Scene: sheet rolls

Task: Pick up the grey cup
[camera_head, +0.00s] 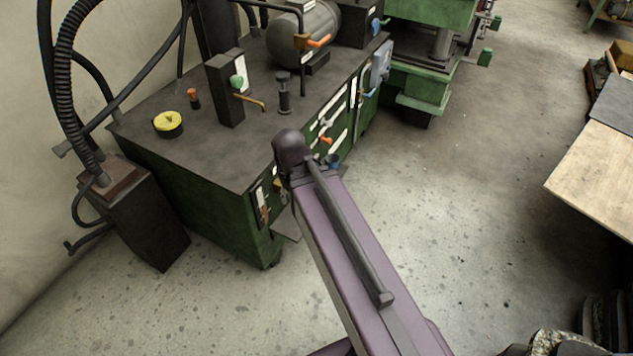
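I cannot make out a grey cup for certain in the head view. A small dark blue-grey round thing (333,161) shows just behind the far end of a purple beam, partly hidden; I cannot tell whether it is a cup or a machine part. My gripper is not in view.
The long purple beam (335,255) with a dark rounded end rises from the bottom centre. A green machine cabinet (195,205) with a dark top stands behind it at left. A wooden-topped table (600,170) is at right. Speckled floor (470,220) between them is open.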

